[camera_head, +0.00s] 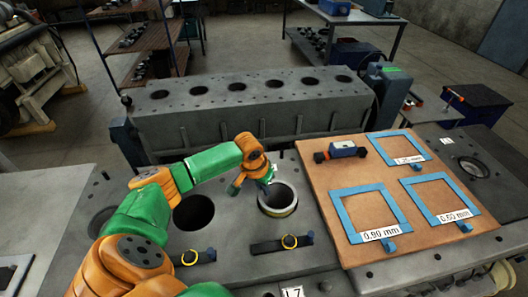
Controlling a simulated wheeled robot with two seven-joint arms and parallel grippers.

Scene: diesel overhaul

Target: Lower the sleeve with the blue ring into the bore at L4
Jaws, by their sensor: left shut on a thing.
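My left gripper (265,183) is at the far-left rim of a grey, round sleeve (280,209) and is shut on it. The sleeve is upright at an opening in the grey block deck (235,232), with a yellowish band along its lower edge. No blue ring shows clearly. I cannot tell how deep it sits, and the bore around it is hidden. An open dark bore (194,212) lies to its left. No L4 label is readable. My right gripper is not in view.
Black bars with yellow rings lie in front of the bores (195,257) (283,244). A brown board (325,195) with blue frames and a blue-grey tool (343,150) lies to the right. A second block (255,110) stands behind. Another opening (473,168) is far right.

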